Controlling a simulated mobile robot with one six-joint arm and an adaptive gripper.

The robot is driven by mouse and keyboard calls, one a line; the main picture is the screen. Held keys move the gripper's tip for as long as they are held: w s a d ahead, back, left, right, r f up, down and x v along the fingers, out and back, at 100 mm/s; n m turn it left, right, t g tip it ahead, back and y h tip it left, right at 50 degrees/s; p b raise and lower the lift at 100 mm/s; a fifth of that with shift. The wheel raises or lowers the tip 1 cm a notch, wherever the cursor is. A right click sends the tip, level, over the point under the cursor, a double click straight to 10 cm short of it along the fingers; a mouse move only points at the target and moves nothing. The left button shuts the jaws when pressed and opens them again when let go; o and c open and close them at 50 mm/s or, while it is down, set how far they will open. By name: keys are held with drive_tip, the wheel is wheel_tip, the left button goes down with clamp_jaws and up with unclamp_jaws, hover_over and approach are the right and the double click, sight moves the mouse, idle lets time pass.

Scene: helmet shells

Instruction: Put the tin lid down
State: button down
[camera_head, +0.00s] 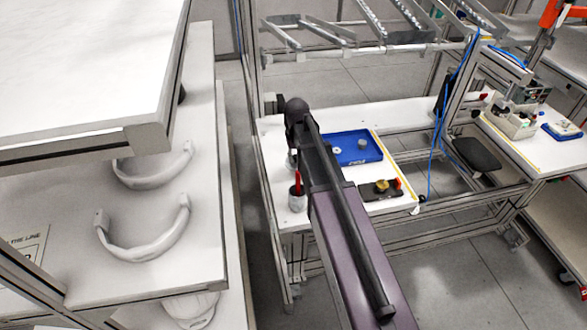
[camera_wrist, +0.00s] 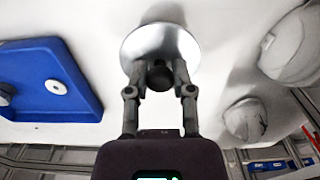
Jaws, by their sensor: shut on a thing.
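The tin lid (camera_wrist: 160,48) is a round, shiny silver disc with a dark round knob in the wrist view. My gripper (camera_wrist: 159,78) has its two fingers closed around the knob.
A blue tray (camera_head: 352,148) with a washer-like disc and a small grey cylinder lies beside the lid. A dark fixture (camera_head: 381,189) is near the table's front.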

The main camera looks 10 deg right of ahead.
sight(296, 160)
idle(0.3)
drive_tip(key=shift+f+b, duration=1.9)
drive_tip(key=shift+f, duration=0.15)
drive_tip(key=shift+c, duration=2.4)
unclamp_jaws()
drive_tip(key=shift+r, duration=0.25)
wheel_tip(296, 160, up, 12)
drive_tip(key=p, duration=1.2)
drive_tip(key=shift+f, duration=0.1)
